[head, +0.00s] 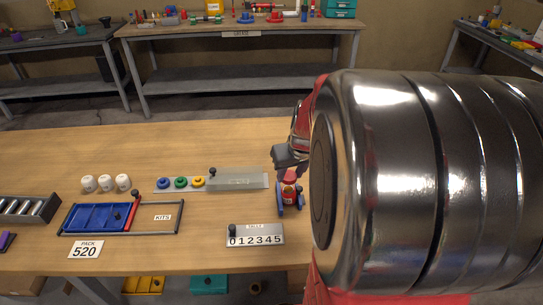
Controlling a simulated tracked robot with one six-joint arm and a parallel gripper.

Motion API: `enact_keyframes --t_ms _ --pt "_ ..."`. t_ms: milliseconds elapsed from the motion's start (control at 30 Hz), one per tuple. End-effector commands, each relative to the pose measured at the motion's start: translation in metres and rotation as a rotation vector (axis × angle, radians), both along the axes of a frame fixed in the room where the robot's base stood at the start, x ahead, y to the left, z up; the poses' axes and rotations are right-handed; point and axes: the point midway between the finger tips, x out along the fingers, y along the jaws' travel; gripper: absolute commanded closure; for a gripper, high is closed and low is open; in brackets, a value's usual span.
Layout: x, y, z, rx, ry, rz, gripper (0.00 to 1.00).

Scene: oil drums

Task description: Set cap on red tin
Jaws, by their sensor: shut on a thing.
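A small red tin (290,189) shows at the right of the bench, just left of my large metal arm link. My gripper (290,202) points down there, with a blue finger on each side of the tin, and looks shut on it. I cannot tell whether the tin touches the bench.
A grey block (234,181) sits beside the caps. A counter plate (255,236) lies in front. Further left are a blue tray (90,217) with a red bar, white pots (105,183) and a dark rack (25,208). My arm hides the bench's right side; its back strip is clear.

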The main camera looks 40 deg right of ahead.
Motion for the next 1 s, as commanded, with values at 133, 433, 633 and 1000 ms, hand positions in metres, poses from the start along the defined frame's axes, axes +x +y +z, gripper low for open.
enact_keyframes --t_ms 133,433,633,1000 --pt "0.000 0.000 -0.011 0.000 0.001 0.000 0.85" --pt "0.000 0.000 -0.026 0.000 0.001 0.000 0.85" --pt "0.000 0.000 -0.028 0.000 0.000 0.000 0.85" --pt "0.000 0.000 -0.027 0.000 0.000 0.001 0.85"
